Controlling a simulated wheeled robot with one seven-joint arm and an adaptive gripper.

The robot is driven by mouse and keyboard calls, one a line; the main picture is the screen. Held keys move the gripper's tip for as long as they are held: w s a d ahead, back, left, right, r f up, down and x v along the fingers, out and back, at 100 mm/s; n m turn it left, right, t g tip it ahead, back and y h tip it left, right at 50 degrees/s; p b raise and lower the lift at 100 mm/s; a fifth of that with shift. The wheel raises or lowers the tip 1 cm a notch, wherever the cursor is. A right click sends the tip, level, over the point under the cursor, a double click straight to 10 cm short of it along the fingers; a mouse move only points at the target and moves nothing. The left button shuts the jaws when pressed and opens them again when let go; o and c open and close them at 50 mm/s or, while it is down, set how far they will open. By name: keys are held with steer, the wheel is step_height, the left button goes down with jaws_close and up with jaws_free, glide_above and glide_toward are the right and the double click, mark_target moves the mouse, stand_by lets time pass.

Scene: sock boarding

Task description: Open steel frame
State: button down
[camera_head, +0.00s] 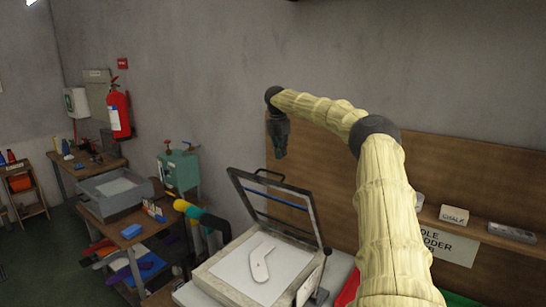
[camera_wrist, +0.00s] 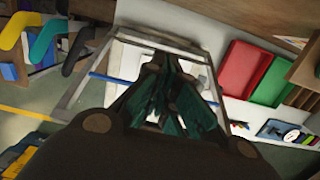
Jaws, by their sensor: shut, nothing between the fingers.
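The steel frame (camera_head: 284,205) is a grey rectangular frame with a black handle and a blue bar across it. In the head view it stands raised and tilted back, hinged above a pale bed (camera_head: 238,280) with a white sock-shaped form (camera_head: 262,262) on it. My gripper (camera_head: 280,153) is above the raised frame, pointing down, shut and empty, and looks apart from it. In the wrist view the frame (camera_wrist: 88,72) shows behind my gripper (camera_wrist: 172,68), whose dark green fingers hide part of it.
A grey box-like station (camera_head: 115,198) on a wooden table stands to the left. Colored curved forms (camera_head: 205,220) are close left of the bed. A wooden back panel (camera_head: 465,180) with a shelf is at the right. Red (camera_wrist: 243,68) and green trays show in the wrist view.

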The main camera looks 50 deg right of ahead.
steer(key=shift+d+r, duration=0.1)
steer(key=shift+d, duration=0.05)
steer(key=shift+s+d+m, duration=0.15)
steer(key=shift+s+d, duration=0.15)
steer(key=shift+d, duration=0.35)
steer(key=shift+s+d+m, duration=0.15)
steer(key=shift+s+d, duration=0.1)
steer(key=shift+d, duration=0.35)
steer(key=shift+a+r, duration=0.15)
steer(key=shift+a, duration=0.05)
